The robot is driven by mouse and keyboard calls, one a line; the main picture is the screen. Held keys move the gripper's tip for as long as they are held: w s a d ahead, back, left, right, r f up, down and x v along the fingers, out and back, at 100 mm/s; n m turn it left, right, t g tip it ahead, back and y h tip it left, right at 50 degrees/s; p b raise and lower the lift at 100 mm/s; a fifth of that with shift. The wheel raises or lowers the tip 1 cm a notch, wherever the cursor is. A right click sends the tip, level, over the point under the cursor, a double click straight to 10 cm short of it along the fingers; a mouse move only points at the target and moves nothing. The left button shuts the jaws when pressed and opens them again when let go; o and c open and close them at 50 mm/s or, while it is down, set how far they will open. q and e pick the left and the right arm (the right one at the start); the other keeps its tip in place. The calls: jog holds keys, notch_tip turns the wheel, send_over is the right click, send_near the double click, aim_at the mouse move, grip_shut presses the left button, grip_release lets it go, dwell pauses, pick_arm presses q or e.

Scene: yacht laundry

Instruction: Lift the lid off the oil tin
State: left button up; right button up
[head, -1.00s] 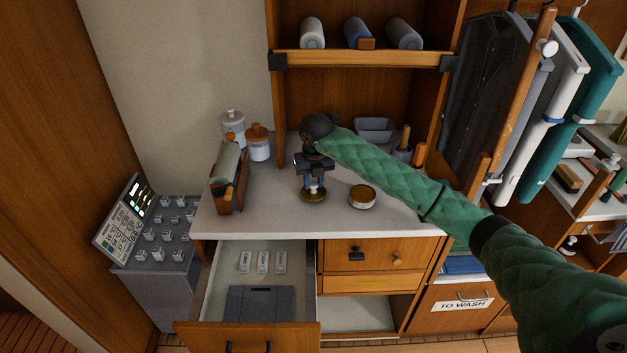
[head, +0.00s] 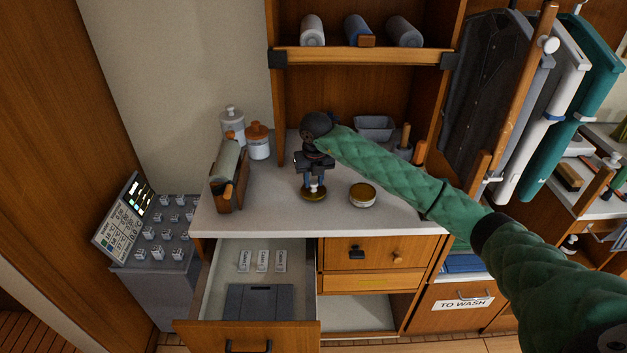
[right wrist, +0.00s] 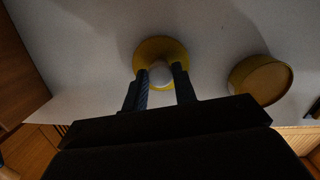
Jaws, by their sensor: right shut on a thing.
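The oil tin's lid (head: 313,196) is a brass-coloured disc with a pale knob, left of the round tin (head: 362,200) over the worktop. My right gripper (head: 314,187) points down and is shut on the lid's knob. In the right wrist view, the fingers (right wrist: 161,74) hold the knob from both sides, with the yellow lid (right wrist: 160,47) beneath. The tin (right wrist: 260,80) stands apart to its right, with a brownish-gold top. I cannot tell whether the lid touches the worktop. My left gripper is not in view.
The pale worktop (head: 270,218) is clear around the tin. A roll on a wooden stand (head: 229,180) and white jars (head: 258,144) stand left. A grey bin (head: 374,127) is behind. A drawer (head: 265,265) is open below the front edge.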

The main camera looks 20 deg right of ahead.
jog(key=shift+f+b, duration=0.45)
jog(key=shift+f, duration=0.15)
dwell(0.7)
jog(key=o, duration=0.8)
jog(key=shift+r, duration=0.15)
jog(key=shift+r, duration=1.4)
jog(key=o, duration=0.5)
jog(key=shift+o, duration=0.2)
